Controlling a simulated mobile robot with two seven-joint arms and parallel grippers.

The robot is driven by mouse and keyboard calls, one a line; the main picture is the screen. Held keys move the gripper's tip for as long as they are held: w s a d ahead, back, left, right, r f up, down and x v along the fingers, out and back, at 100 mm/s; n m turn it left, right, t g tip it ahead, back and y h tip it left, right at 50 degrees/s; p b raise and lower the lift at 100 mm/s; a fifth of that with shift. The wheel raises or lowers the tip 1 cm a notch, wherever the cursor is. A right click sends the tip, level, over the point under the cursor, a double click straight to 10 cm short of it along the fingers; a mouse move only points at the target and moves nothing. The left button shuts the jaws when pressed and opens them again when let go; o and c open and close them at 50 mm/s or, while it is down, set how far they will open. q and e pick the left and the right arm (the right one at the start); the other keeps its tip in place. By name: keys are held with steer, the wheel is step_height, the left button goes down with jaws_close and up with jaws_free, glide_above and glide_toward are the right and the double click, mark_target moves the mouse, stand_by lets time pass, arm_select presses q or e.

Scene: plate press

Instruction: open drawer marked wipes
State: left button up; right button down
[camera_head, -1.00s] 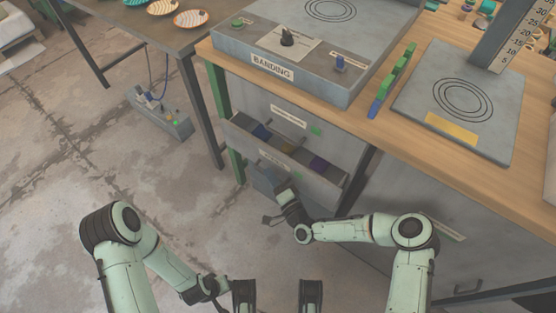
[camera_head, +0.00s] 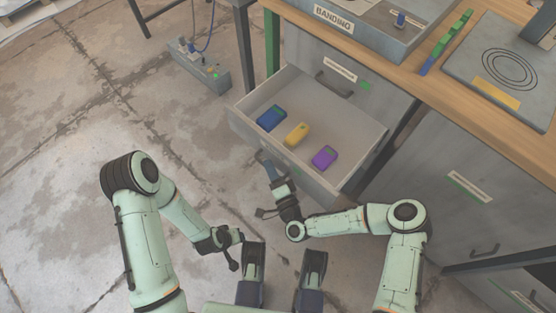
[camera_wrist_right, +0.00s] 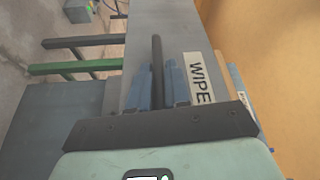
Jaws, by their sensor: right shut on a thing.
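The wipes drawer (camera_head: 345,128) is pulled well out of the cabinet, its inside in view from above. A blue block (camera_head: 270,118), a yellow block (camera_head: 297,134) and a purple block (camera_head: 324,157) lie in it. My right gripper (camera_head: 266,163) is at the drawer's front. In the right wrist view its blue fingers are shut on the dark bar handle (camera_wrist_right: 157,58), beside a label (camera_wrist_right: 198,78) reading "WIPE", its end cut off. My left gripper (camera_head: 232,250) hangs over the floor, apart from the drawer; its jaws are too small to read.
Another drawer front with a handle (camera_head: 334,84) sits above the open drawer, closed. The workbench top (camera_head: 420,90) carries a machine marked "BANDING" (camera_head: 333,18). A grey box with cables (camera_head: 205,70) stands on the floor at the left.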

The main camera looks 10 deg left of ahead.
arm_select(q)
steer(key=shift+w+d+r, duration=0.1)
steer(key=shift+w+r, duration=0.4)
arm_select(e)
steer(key=shift+s+a, duration=0.7)
steer(key=shift+s, duration=0.25)
steer(key=c, duration=1.2)
jaws_free()
steer(key=shift+o, duration=0.2)
steer(key=shift+s+d, duration=0.2)
steer(key=shift+s, duration=0.1)
arm_select(q)
steer(key=shift+s+d+r+h+p, duration=0.15)
steer(key=shift+s+d+r+p, duration=0.2)
steer(key=shift+s+r+p, duration=0.2)
steer(key=shift+s+d+r+h+p, duration=0.15)
steer(key=shift+s+d+r+p, duration=0.25)
steer(key=shift+r+p, duration=0.2)
arm_select(e)
steer(key=r+v, duration=0.1)
steer(key=v, duration=1.1)
steer(key=shift+s+f, duration=0.35)
steer(key=shift+f, duration=0.15)
steer(key=shift+d, duration=0.15)
